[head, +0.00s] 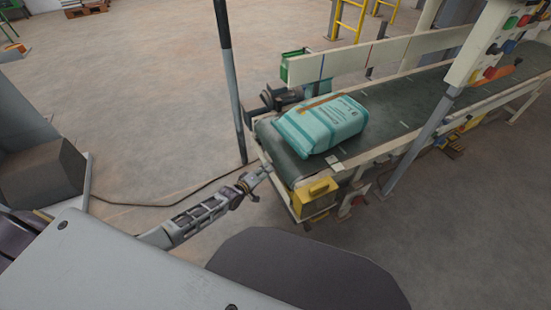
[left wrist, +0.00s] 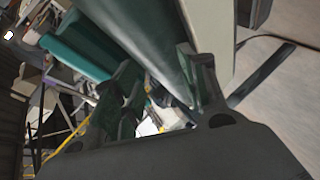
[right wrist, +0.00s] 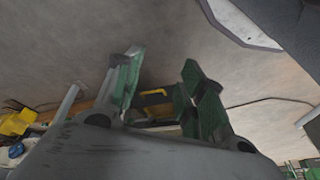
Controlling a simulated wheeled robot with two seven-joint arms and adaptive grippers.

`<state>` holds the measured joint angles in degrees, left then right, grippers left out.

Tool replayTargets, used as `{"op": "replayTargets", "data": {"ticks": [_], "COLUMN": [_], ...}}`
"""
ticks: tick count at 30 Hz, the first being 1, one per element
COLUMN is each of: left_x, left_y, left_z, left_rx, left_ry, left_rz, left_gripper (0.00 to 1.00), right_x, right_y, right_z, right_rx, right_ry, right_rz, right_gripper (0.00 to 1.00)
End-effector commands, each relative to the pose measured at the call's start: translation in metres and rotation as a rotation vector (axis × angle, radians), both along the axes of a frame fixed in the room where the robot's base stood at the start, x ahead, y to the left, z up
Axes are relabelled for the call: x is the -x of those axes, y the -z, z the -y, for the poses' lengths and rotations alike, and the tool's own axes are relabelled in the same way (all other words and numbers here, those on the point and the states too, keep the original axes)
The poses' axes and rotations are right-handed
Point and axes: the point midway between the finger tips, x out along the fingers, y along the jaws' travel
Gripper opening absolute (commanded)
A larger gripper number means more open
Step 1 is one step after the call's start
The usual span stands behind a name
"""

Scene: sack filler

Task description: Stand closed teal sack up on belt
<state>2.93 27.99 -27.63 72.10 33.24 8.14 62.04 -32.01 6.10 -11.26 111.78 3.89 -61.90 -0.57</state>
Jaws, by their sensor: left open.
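The teal sack (head: 322,124) lies flat on the dark conveyor belt (head: 397,105), near the belt's near left end. A brown-orange strip shows across its far edge. My left gripper (head: 257,178) is just off the belt's end, in front of and left of the sack, apart from it. In the left wrist view the fingers of my left gripper (left wrist: 165,90) are spread with nothing clearly between them; green surfaces show behind them, and I cannot tell sack from belt there. My right gripper (right wrist: 155,90) shows only in the right wrist view, fingers apart and empty over the floor.
A thin dark post (head: 229,75) stands left of the belt end. A cream side rail (head: 385,53) runs along the belt's far side. A yellow box (head: 315,197) hangs under the near corner. A button panel (head: 497,45) is at the right.

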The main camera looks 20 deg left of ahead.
Motion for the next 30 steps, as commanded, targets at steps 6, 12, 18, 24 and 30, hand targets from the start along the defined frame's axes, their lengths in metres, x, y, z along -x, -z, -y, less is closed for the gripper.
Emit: {"op": "replayTargets", "data": {"ticks": [6, 12, 18, 24, 30], "left_x": [-0.017, -0.03, -0.04, -0.047, -0.051], "left_y": [-0.015, -0.032, -0.048, -0.063, -0.075], "left_z": [0.007, 0.014, 0.022, 0.029, 0.035], "left_rx": [0.101, 0.197, 0.295, 0.393, 0.466], "left_ry": [-0.002, 0.002, 0.009, 0.021, 0.032], "left_rz": [0.046, 0.081, 0.113, 0.139, 0.155], "left_gripper": [0.43, 0.43, 0.43, 0.43, 0.43], "right_x": [-0.004, -0.006, -0.005, -0.003, 0.0], "right_y": [-0.012, -0.027, -0.041, -0.056, -0.068], "right_z": [-0.003, -0.006, -0.008, -0.009, -0.01], "right_rx": [-0.011, -0.022, -0.031, -0.039, -0.046], "right_ry": [-0.004, -0.01, -0.015, -0.02, -0.024], "right_rz": [0.014, 0.028, 0.04, 0.052, 0.06], "right_gripper": [0.4, 0.4, 0.4, 0.4, 0.4]}}
